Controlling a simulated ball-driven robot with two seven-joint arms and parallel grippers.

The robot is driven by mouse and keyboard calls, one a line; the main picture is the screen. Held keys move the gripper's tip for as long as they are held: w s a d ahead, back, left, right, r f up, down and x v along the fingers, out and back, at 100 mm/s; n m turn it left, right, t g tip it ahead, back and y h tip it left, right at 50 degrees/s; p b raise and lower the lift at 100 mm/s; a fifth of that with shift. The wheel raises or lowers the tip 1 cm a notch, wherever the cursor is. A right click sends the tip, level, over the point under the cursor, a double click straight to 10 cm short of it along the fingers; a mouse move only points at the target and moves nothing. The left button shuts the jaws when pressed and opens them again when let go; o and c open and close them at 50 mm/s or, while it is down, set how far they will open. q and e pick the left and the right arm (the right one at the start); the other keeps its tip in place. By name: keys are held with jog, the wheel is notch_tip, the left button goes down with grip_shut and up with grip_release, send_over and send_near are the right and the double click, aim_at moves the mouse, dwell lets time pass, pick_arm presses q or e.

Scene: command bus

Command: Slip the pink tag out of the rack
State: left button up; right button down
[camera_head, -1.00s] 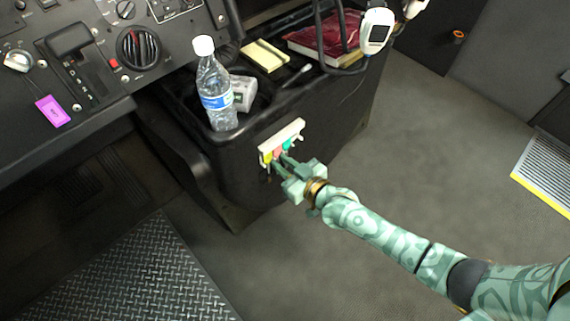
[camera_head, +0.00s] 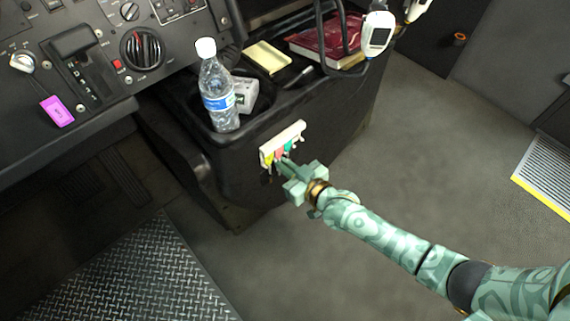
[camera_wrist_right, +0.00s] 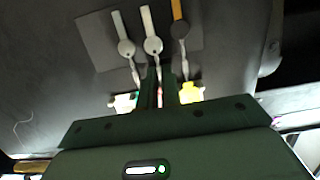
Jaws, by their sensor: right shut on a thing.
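A small white rack (camera_head: 284,138) is fixed to the side of the black console, with coloured tags in a row. The pink tag (camera_head: 278,155) is between a yellow tag (camera_head: 268,160) and a green tag (camera_head: 289,146). My right gripper (camera_head: 282,163) is shut on the pink tag at the rack. In the right wrist view, a thin pink-red strip of the pink tag (camera_wrist_right: 159,97) shows between the fingers, which hide most of it. The yellow tag (camera_wrist_right: 190,93) is close beside one finger. My left gripper is not in view.
A water bottle (camera_head: 217,92) stands in the console tray above the rack, next to a small pale box (camera_head: 245,95). A yellow notepad (camera_head: 267,58) and a red book (camera_head: 325,42) lie behind. A purple label (camera_head: 57,111) is on the dashboard. Open floor (camera_head: 430,160) lies right of the console.

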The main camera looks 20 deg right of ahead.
jog(key=shift+f+p+v, duration=0.25)
jog(key=shift+p+v, duration=0.15)
jog(key=shift+v, duration=0.7)
jog(key=f+p+v, duration=0.1)
jog(key=p+v, duration=0.1)
jog(key=v, duration=0.4)
jog(key=shift+s+f, duration=0.1)
dwell(0.4)
